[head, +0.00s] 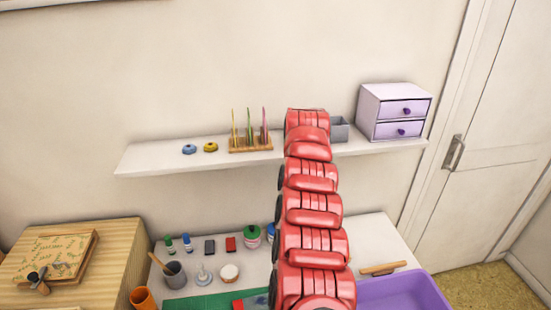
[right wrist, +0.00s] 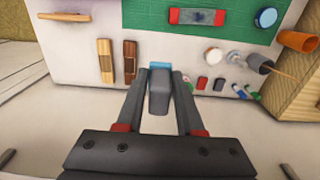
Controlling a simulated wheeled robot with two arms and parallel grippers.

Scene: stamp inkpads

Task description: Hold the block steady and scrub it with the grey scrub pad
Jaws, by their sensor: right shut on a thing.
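In the head view the block (head: 242,304) shows at the bottom edge, partly hidden by my red arm. My right gripper (right wrist: 160,88) is shut on a grey piece (right wrist: 159,98) with a light blue part at its far end. It looks like the scrub pad, but I cannot be sure. My left gripper is in neither view.
A purple tray (head: 405,292) stands at the table's right. A grey cup (head: 174,275), an orange cup (head: 143,299), a green tin (head: 252,237) and small ink pads (head: 231,243) stand around the mat. Wooden strips (right wrist: 105,60) lie beside the held piece. A shelf (head: 150,160) hangs above.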

